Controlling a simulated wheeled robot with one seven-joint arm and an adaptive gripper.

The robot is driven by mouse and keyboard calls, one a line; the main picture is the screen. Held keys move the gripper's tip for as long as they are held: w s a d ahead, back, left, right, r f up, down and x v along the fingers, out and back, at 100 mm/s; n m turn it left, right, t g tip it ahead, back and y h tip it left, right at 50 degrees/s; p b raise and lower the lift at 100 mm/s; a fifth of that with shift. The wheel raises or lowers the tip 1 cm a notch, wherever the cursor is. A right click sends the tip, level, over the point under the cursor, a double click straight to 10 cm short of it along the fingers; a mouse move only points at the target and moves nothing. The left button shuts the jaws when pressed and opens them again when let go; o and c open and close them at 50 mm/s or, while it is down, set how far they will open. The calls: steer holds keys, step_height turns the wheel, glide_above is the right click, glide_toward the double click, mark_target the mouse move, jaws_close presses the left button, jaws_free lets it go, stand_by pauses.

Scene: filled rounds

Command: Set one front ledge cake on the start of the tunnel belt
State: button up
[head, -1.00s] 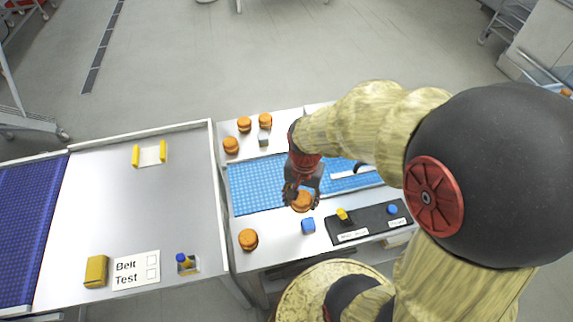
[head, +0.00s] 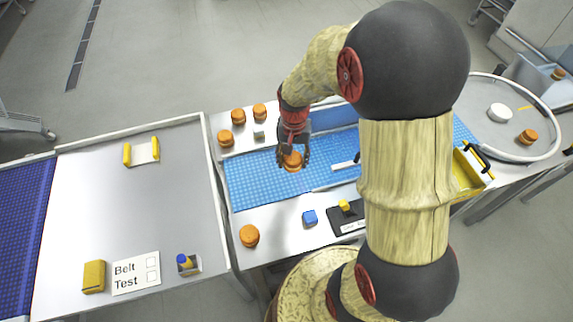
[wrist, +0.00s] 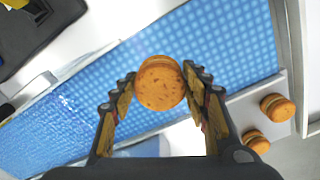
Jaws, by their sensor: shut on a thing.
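My gripper (head: 293,160) is shut on an orange-brown filled cake (head: 292,161). In the wrist view the held cake (wrist: 160,83) sits between both fingers, with the blue belt behind it. Another cake (head: 249,235) stands on the front ledge (head: 275,240) at the left. Several more cakes (head: 238,116) stand on the back ledge, beside a small pale cube (head: 259,131).
A white bar (head: 345,165) lies across the belt. A yellow bin (head: 467,172) and round table (head: 500,115) are right. The left table carries a Belt Test card (head: 136,272).

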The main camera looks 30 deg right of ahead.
steer(key=w+f, duration=0.1)
steer(key=f, duration=0.1)
steer(key=w+f, duration=0.1)
steer(key=w, duration=0.1)
steer(key=w+f, duration=0.1)
steer(key=f, duration=0.1)
steer(key=shift+w+d+f+b, duration=0.2)
steer(key=shift+d+f+b, duration=0.1)
steer(key=shift+f+b, duration=0.1)
steer(key=shift+w+f+b, duration=0.15)
steer(key=shift+f+b, duration=0.15)
steer(key=shift+f, duration=1.25)
steer(key=shift+f, duration=0.1)
steer(key=o, duration=0.7)
steer(key=shift+o, duration=0.3)
